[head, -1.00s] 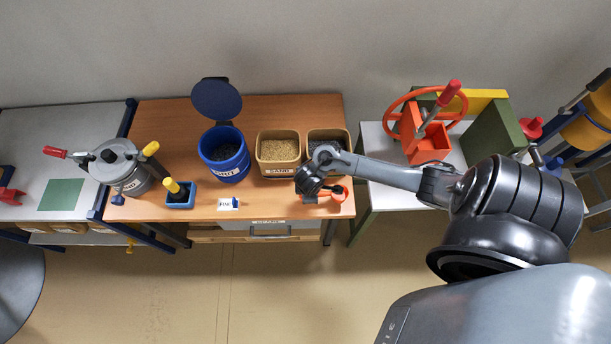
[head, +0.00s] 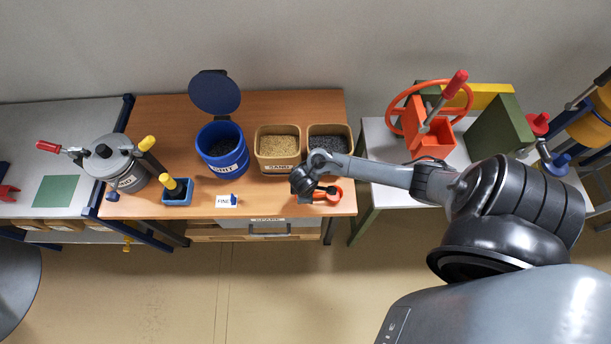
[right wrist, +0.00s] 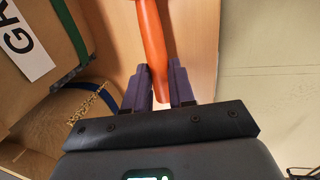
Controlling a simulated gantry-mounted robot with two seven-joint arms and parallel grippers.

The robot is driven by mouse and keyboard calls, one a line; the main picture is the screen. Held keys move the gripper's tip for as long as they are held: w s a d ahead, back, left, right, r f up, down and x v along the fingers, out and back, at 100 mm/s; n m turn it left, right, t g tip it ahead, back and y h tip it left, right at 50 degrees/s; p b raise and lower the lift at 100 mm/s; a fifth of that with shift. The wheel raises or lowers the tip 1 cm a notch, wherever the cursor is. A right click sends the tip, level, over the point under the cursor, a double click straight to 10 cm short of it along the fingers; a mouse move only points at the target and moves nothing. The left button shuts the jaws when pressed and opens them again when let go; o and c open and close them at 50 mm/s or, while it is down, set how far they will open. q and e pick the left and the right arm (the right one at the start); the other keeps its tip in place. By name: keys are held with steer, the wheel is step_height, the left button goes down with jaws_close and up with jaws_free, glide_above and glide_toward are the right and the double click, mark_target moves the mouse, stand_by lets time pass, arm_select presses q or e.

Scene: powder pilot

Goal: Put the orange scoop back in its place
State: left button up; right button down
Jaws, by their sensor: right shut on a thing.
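The orange scoop (right wrist: 152,40) has its handle between the two fingers of my right gripper (right wrist: 158,78), which is shut on it. In the head view orange parts of the scoop (head: 336,190) show beside my right gripper (head: 314,190), at the front right of the wooden table (head: 270,207). My gripper and wrist hide part of it. I cannot tell whether the scoop touches the table top. My left gripper is not in view.
Behind my gripper stand a box of dark grains (head: 328,138) and a box of sand (head: 277,150). Left of them are an open blue tub (head: 222,158), a small FINE card (head: 226,201) and a blue holder (head: 177,198). A metal pot (head: 115,165) stands at far left.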

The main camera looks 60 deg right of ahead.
steer(key=shift+f, duration=0.2)
steer(key=c, duration=0.9)
jaws_free()
steer(key=shift+c, duration=0.2)
steer(key=shift+r, duration=0.1)
steer(key=shift+r, duration=0.1)
steer(key=s+a+r+m+t+p, duration=0.1)
steer(key=s+a+r+p, duration=0.1)
steer(key=a+r, duration=0.3)
steer(key=s+a+r+m+t+y+p, duration=0.1)
steer(key=s+a+r+m+p, duration=0.1)
steer(key=r, duration=1.2)
steer(key=s+a+r+m+y+p, duration=0.1)
steer(key=s+a+r+p, duration=0.2)
steer(key=s+a+r, duration=0.2)
steer(key=a+r, duration=0.3)
steer(key=r, duration=0.1)
steer(key=shift+r+t, duration=0.35)
steer(key=shift+t, duration=0.05)
steer(key=shift+p, duration=0.35)
